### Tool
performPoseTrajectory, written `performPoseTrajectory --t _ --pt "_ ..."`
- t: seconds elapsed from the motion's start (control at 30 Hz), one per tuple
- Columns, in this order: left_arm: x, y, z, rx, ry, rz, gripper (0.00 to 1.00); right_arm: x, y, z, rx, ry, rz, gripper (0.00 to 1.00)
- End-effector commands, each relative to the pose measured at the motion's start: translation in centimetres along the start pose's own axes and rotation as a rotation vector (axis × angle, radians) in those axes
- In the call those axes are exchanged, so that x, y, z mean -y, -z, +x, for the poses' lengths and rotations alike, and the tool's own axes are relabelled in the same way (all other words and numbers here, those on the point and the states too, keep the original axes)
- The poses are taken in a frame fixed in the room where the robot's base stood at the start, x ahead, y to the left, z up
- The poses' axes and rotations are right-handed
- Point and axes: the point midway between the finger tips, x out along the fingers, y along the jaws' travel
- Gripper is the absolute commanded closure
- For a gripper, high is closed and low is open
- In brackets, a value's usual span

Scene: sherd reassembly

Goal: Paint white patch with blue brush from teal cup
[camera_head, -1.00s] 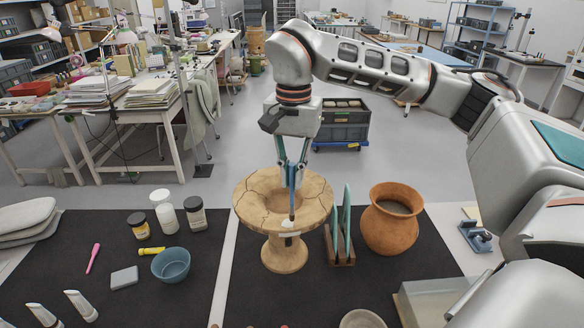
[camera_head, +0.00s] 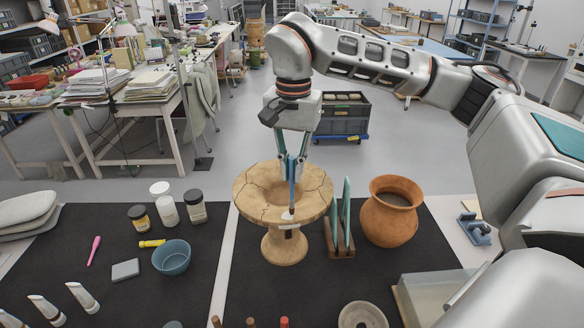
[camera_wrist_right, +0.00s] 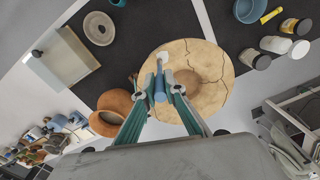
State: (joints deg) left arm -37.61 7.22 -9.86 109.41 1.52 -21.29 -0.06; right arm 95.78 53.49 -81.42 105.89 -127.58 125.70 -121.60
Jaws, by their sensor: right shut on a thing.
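My right gripper (camera_head: 291,157) is shut on the blue brush (camera_head: 291,190), which points down over the front rim of a cracked tan pedestal bowl (camera_head: 256,205). The brush also shows in the right wrist view (camera_wrist_right: 160,85). The white patch (camera_head: 289,226) is on the bowl's front rim, right by the brush tip; it also shows in the wrist view (camera_wrist_right: 163,57). I cannot tell whether the bristles touch it. A small teal object (camera_wrist_right: 118,3), perhaps the teal cup, is cut off at the top edge of the wrist view. My left gripper is not in view.
Close right of the pedestal bowl are a wooden rack (camera_head: 341,250) holding upright teal plates and a terracotta pot (camera_head: 390,222). A blue bowl (camera_head: 171,259) and jars (camera_head: 167,210) stand on the left mat. A ring-shaped dish (camera_head: 362,315) is at the front.

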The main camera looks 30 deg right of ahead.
Motion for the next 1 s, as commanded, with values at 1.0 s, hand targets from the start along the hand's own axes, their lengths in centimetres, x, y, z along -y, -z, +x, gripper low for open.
performPoseTrajectory --t 1.0 --pt "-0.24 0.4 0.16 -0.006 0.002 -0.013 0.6 0.03 -0.04 0.69 0.0 -0.001 0.0 1.0"
